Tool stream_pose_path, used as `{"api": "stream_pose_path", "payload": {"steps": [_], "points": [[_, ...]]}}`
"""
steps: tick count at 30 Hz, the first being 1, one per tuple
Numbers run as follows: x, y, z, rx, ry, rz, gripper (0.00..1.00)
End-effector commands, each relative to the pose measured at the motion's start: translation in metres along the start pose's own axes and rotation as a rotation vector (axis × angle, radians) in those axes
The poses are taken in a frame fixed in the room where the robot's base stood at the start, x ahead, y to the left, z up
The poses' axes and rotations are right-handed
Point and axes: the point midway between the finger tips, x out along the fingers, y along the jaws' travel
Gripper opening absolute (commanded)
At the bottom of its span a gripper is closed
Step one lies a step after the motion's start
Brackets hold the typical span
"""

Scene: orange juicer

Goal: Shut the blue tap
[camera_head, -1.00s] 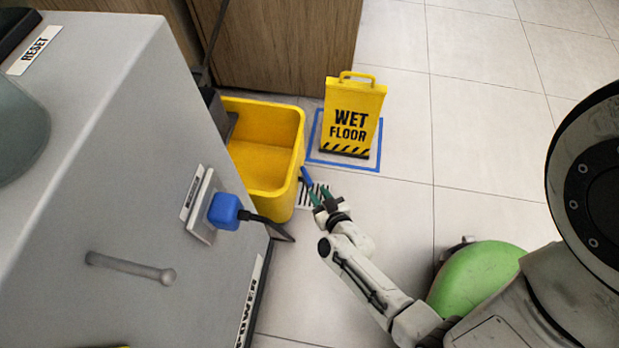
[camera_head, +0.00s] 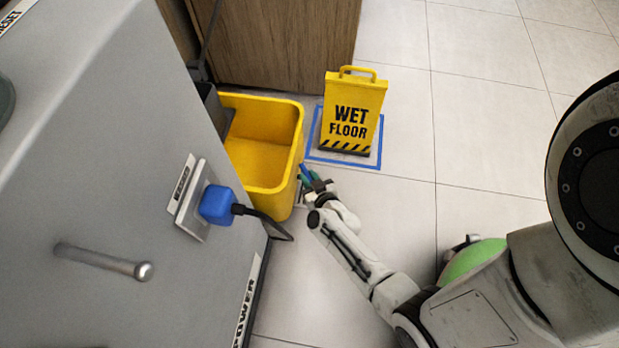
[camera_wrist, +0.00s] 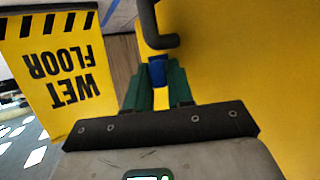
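The blue tap (camera_head: 304,169) is a small blue handle at the right side of the yellow bucket (camera_head: 262,185). In the wrist view the blue tap (camera_wrist: 157,71) shows between the green fingers of my gripper (camera_wrist: 159,88), below a black bent pipe (camera_wrist: 154,28) on the yellow wall. The fingers are apart, with a gap between them. My gripper (camera_head: 310,180) is right at the tap in the head view. I cannot tell whether the fingers touch the tap. The fingers hide part of it.
A yellow wet floor sign (camera_head: 352,112) stands in a blue taped square behind my gripper. A grey machine (camera_head: 110,150) with a blue plug (camera_head: 217,205) and a cable is on the left. A wooden cabinet (camera_head: 285,45) is behind.

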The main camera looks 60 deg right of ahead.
Motion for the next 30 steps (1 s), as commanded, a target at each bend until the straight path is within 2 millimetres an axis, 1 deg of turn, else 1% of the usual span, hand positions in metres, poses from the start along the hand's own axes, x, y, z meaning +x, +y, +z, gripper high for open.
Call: {"api": "stream_pose_path", "payload": {"steps": [1,3,4,14,18,24,30], "points": [[-0.0001,0.0000,0.0001,0.000,0.000,0.000,0.08],[-0.0002,0.0000,0.0001,0.000,0.000,0.000,0.01],[-0.0002,0.0000,0.0000,0.000,0.000,0.000,0.00],[0.0001,-0.0032,-0.0052,0.023,0.003,0.036,0.00],[0.0001,-0.0044,-0.0063,0.045,0.003,0.091,0.00],[0.0013,-0.0051,-0.0028,0.080,0.008,0.187,0.00],[0.0011,-0.0066,-0.0019,0.097,0.004,0.235,0.00]]}}
